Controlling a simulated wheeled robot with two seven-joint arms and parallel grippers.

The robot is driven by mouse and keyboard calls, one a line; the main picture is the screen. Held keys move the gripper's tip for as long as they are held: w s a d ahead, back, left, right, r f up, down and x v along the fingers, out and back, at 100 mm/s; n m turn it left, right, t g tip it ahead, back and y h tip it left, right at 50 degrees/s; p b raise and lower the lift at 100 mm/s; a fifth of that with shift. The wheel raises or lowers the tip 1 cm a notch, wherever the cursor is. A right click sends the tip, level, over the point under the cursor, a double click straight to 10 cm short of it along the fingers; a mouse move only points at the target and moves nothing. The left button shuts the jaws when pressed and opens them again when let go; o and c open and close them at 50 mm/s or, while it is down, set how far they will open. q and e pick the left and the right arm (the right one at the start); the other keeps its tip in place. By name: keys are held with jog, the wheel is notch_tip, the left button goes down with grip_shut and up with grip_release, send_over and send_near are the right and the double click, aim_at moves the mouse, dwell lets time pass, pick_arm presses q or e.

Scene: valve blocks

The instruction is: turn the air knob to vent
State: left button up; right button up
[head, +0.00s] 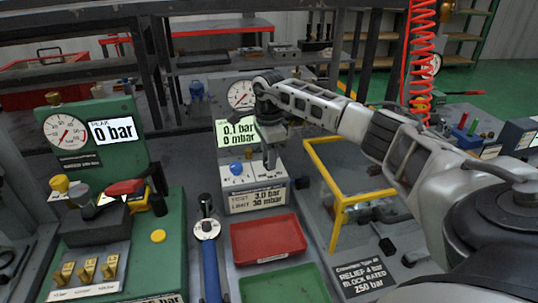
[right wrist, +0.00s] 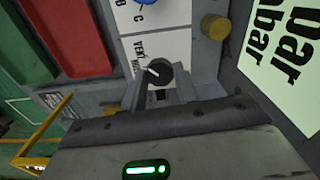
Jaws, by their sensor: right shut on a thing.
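The air knob (right wrist: 160,72) is a dark round knob with a white pointer mark, seen in the right wrist view on a white panel, with a VENT label beside it. My right gripper (right wrist: 156,88) is shut on the knob. In the head view the right gripper (head: 271,163) reaches down onto the right part of the tester's top and hides the knob there. The tester (head: 254,200) reads TEST 3.0 bar, LIMIT 30 mbar; its upright display (head: 224,133) shows 0.1 bar and 0 mbar. The exact pointer setting is hard to tell. My left gripper is not in view.
A blue knob (head: 235,167) sits left of the right gripper. A red tray (head: 268,239) and a green tray (head: 285,285) lie in front. A yellow-framed guard (head: 336,215) stands to the right. A green valve stand (head: 160,262) and a blue-handled tool (head: 208,232) are at left.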

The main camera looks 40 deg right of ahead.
jog(key=o, duration=1)
jog(key=shift+r, duration=0.1)
notch_tip(320, 180, up, 16)
jog(key=shift+f+b, duration=0.1)
jog(key=shift+b, duration=0.45)
